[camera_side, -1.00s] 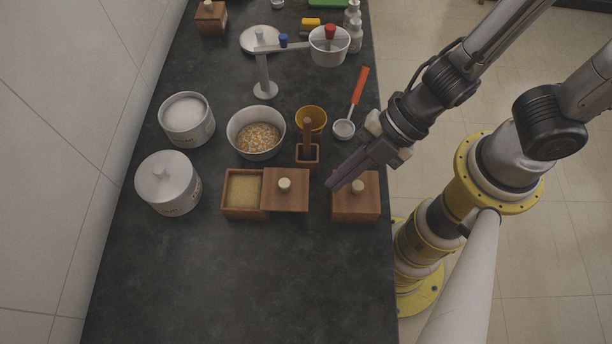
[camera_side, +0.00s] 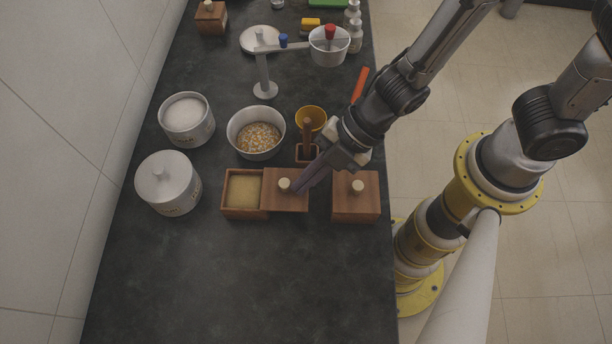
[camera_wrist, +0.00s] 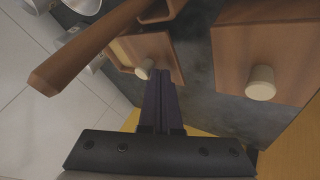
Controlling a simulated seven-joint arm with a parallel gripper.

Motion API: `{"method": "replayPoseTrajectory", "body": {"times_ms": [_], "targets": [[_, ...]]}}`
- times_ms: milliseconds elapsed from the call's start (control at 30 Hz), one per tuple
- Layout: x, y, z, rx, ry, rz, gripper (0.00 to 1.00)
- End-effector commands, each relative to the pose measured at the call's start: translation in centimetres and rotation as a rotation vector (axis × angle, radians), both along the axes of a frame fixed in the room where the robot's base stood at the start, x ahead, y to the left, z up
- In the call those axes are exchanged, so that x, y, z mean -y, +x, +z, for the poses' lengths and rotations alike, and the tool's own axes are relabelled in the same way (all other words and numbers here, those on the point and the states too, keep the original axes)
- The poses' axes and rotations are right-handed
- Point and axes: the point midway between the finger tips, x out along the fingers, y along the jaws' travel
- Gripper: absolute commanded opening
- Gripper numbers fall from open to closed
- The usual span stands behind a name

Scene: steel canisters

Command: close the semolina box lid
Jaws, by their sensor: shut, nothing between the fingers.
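The semolina box (camera_side: 244,213) is a wooden box with its left part open, showing pale yellow grains. Its wooden lid (camera_side: 287,204) is slid to the right, with a cream knob (camera_side: 284,184) on top. The lid (camera_wrist: 170,62) and knob (camera_wrist: 145,68) also show in the wrist view. My gripper (camera_side: 297,189) is shut and empty, with its dark fingertips just to the right of the knob. In the wrist view the closed fingers (camera_wrist: 158,82) point at the knob's side; I cannot tell whether they touch it.
A second wooden box (camera_side: 356,207) with a knob stands closed on the right. A small wooden holder (camera_side: 307,153) with an upright handle is behind the lid. The front counter (camera_side: 230,280) is clear.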

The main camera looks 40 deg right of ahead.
Motion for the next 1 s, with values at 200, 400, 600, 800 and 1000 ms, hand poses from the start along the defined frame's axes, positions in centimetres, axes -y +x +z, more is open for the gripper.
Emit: {"method": "replayPoseTrajectory", "body": {"times_ms": [200,400,600,800,1000], "targets": [[-2.6,2.6,0.0,0.001,0.002,0.001,0.00],[-5.1,5.1,0.0,0.001,0.002,0.001,0.00],[-5.8,5.8,0.1,0.001,0.002,0.000,0.00],[-5.9,5.9,0.1,0.003,0.005,-0.001,0.00],[-5.7,5.5,0.1,0.003,0.005,-0.002,0.00]]}}
